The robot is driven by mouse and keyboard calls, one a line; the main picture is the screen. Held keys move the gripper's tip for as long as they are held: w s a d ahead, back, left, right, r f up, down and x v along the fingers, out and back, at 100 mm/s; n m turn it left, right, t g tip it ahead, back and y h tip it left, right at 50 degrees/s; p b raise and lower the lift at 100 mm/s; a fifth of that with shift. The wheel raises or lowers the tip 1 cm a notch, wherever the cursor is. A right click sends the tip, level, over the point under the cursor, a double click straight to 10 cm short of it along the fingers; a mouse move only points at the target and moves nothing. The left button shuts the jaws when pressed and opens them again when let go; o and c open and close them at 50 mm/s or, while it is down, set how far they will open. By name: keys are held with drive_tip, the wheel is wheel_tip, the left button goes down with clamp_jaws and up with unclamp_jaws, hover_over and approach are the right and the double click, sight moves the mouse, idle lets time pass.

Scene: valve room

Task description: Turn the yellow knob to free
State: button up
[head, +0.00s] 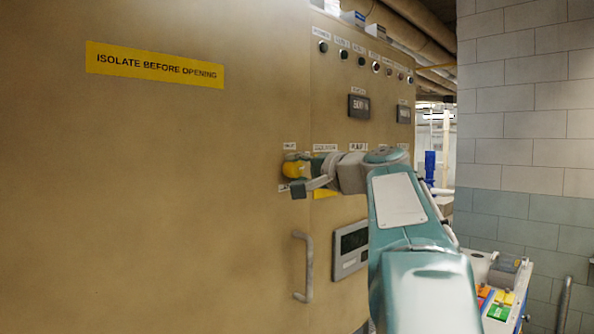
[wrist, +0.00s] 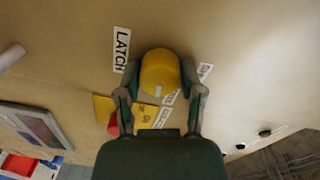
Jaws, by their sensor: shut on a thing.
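The yellow knob (head: 292,170) sits on the tan cabinet front, left of the panel seam in the head view. In the wrist view the yellow knob (wrist: 159,74) is a rounded yellow piece with a small pale mark on its near side. My gripper (head: 302,175) reaches it from the right in the head view. In the wrist view my gripper (wrist: 160,80) has one finger on each side of the knob and is shut on it. A label reading LATCH (wrist: 121,49) is beside the knob. Other labels near it are partly hidden by my fingers.
A grey handle (head: 304,267) sticks out from the cabinet below the knob. A display panel (head: 350,247) is to its right. A red piece (wrist: 113,124) shows beside my left finger. A tiled wall (head: 525,130) stands at the right.

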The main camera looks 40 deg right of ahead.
drive_tip(key=shift+m, duration=0.8)
drive_tip(key=shift+f, duration=0.1)
drive_tip(key=o, duration=1.2)
drive_tip(key=shift+w+d, duration=0.1)
drive_tip(key=shift+w, duration=0.05)
drive_tip(key=shift+c, duration=0.2)
drive_tip(key=s, duration=1.2)
drive_tip(key=shift+d, duration=0.45)
